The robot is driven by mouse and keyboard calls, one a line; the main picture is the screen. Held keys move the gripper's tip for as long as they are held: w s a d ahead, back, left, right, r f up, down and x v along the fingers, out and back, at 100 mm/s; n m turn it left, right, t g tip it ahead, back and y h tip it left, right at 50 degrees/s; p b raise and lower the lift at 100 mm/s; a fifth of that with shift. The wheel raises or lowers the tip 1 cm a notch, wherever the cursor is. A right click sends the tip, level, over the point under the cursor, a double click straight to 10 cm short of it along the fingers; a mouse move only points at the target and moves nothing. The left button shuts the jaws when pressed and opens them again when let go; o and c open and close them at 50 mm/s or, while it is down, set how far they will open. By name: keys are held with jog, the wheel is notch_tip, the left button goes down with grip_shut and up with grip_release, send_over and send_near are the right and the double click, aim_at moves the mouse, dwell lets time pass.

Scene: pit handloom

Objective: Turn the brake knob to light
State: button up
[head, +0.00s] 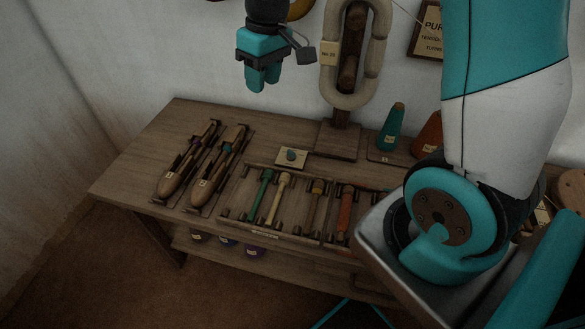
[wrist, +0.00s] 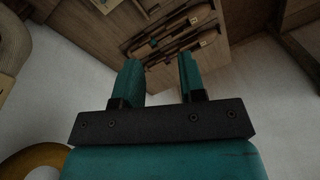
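A small grey knob (head: 291,155) sits on a cream plate (head: 283,163) near the back middle of the wooden bench; I take it to be the brake knob. Its markings are too small to read, so I cannot tell its setting. My gripper (head: 263,84) hangs in the air above the back of the bench, above and left of the knob in the picture, and apart from it. In the wrist view my gripper (wrist: 160,65) has its two teal fingers apart with nothing between them. The knob is not clearly seen in the wrist view.
Two wooden shuttles (head: 173,183) lie at the bench's left, also in the wrist view (wrist: 175,35). A rack (head: 234,213) of coloured bobbins lies in front of the knob. A post with a pale yarn loop (head: 327,75) stands behind right. Cones (head: 391,130) stand further right.

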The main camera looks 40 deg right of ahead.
jog(key=m+h+b, duration=0.1)
jog(key=m+b, duration=0.1)
jog(key=b, duration=0.2)
send_over(291, 152)
notch_tip(291, 152, down, 14)
jog(key=shift+g, duration=0.3)
notch_tip(291, 152, down, 18)
jog(key=shift+r+b, duration=0.2)
jog(key=shift+b, duration=0.35)
grip_shut()
